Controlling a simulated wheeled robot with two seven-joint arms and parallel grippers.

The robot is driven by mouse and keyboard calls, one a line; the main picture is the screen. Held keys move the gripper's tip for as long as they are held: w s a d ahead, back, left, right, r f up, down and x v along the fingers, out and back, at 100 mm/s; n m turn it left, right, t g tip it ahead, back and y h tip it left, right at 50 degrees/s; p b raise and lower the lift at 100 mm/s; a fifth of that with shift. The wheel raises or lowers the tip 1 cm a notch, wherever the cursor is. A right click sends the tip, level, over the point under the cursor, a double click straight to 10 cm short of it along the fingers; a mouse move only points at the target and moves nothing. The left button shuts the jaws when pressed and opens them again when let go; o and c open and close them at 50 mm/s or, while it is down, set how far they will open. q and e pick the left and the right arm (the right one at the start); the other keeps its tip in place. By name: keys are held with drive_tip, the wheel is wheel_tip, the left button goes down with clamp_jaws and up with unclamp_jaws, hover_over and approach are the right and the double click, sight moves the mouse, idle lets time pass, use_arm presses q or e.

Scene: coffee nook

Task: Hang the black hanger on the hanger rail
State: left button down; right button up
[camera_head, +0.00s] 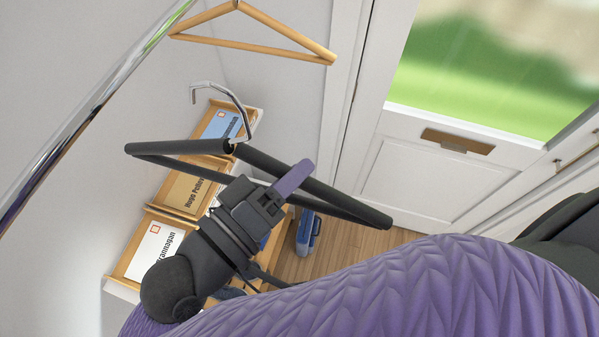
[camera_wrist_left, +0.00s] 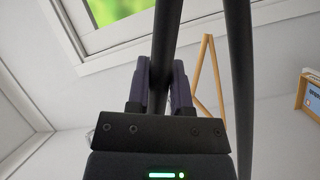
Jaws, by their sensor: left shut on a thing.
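The black hanger (camera_head: 345,204) is held in the air in the head view, with its silver hook (camera_head: 240,108) pointing up. My left gripper (camera_head: 284,188) is shut on one of its bars. In the left wrist view the black hanger (camera_wrist_left: 165,40) passes between the two fingers of my left gripper (camera_wrist_left: 162,85). The chrome hanger rail (camera_head: 85,112) runs diagonally at the upper left of the head view. The hook is to the right of the rail and apart from it in the picture. My right gripper does not show.
A wooden hanger (camera_head: 285,50) hangs at the top, near the rail's upper end. Wooden trays with name cards (camera_head: 157,250) stand below by the wall. A blue object (camera_head: 308,232) is on the floor. A white door (camera_head: 440,180) with a window is at right.

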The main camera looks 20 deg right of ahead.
sight(177, 153)
use_arm(q)
drive_tip(key=shift+w+a, duration=0.1)
drive_tip(key=shift+a, duration=0.35)
drive_tip(key=shift+w+a+f+b, duration=0.1)
drive_tip(key=shift+w+a+b, duration=0.2)
drive_tip(key=shift+w+a, duration=0.85)
drive_tip(key=w+a+b, duration=0.2)
drive_tip(key=b, duration=0.1)
drive_tip(key=w+a+b, duration=0.2)
drive_tip(key=a+b, duration=0.1)
drive_tip(key=b, duration=0.1)
drive_tip(key=w+a+b, duration=0.2)
drive_tip(key=a+b, duration=0.1)
drive_tip(key=shift+w+a+f+b, duration=0.15)
drive_tip(key=shift+w+a+b, duration=0.05)
drive_tip(key=shift+a+b, duration=0.1)
drive_tip(key=shift+f+b, duration=1)
drive_tip(key=shift+f, duration=0.15)
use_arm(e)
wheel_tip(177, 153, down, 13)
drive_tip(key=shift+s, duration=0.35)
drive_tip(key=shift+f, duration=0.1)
use_arm(q)
drive_tip(key=shift+c, duration=2.2)
unclamp_jaws()
